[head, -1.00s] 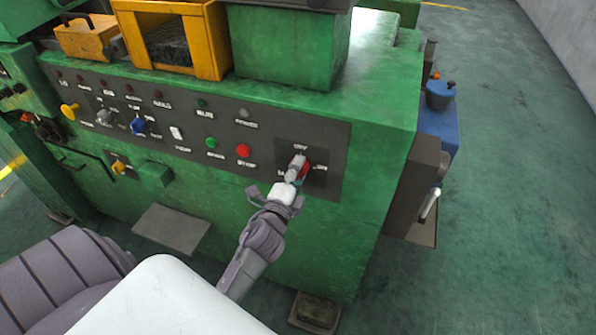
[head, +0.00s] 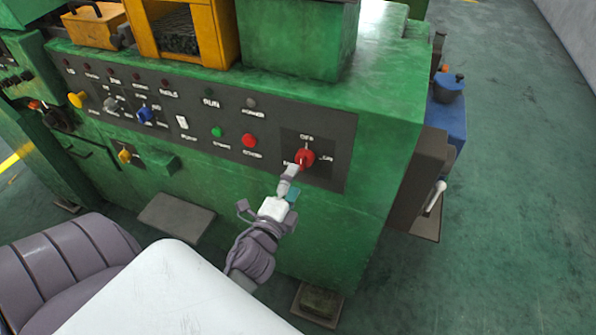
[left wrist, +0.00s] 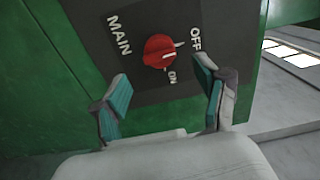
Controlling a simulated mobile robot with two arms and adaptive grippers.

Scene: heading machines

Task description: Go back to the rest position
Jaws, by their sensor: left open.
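A red rotary knob (head: 305,157) sits on the dark control panel (head: 345,135) on the front of the green machine. In the left wrist view the knob (left wrist: 158,51) is by the labels MAIN, OFF and ON; I cannot tell for sure which mark it points to. My left gripper (head: 287,184) is just below and in front of the knob, apart from it. In the left wrist view its two teal-padded fingers (left wrist: 162,86) are spread with nothing between them, and the knob is beyond the tips. My right gripper is not in view.
The green machine (head: 380,130) fills the middle, with yellow frames (head: 226,40) on top. A brown box with a handle (head: 418,180) and a blue unit (head: 448,110) stand at its right side. Green floor (head: 520,200) lies open to the right.

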